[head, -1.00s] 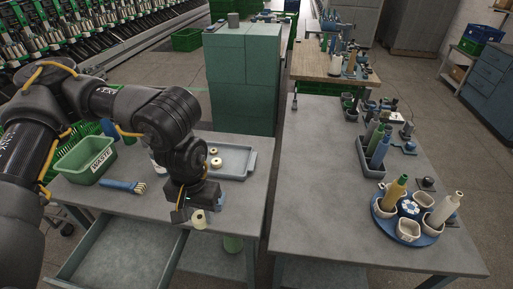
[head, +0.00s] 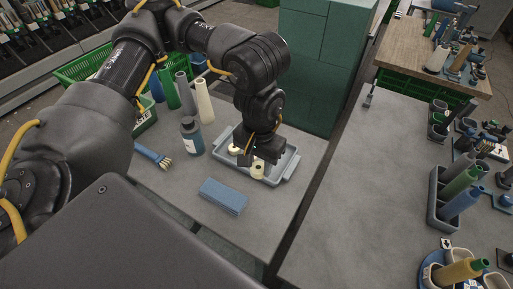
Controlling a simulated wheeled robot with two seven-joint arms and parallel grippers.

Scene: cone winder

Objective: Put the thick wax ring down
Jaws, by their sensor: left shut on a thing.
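A cream wax ring (head: 257,172) is held in my left gripper (head: 256,161), which is shut on it. The gripper points down over the grey tray (head: 285,166) on the left table. I cannot tell whether the held ring touches the tray floor. Another cream ring (head: 234,150) shows in the tray just left of the gripper, partly covered by it. The gripper and wrist hide much of the tray's middle. My right gripper is not in view.
A blue block (head: 222,196) lies in front of the tray. A dark bottle (head: 191,136), a brush (head: 153,155) and upright cones (head: 204,101) stand or lie to the left. The table's right front is clear. A gap separates it from the right table (head: 345,200).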

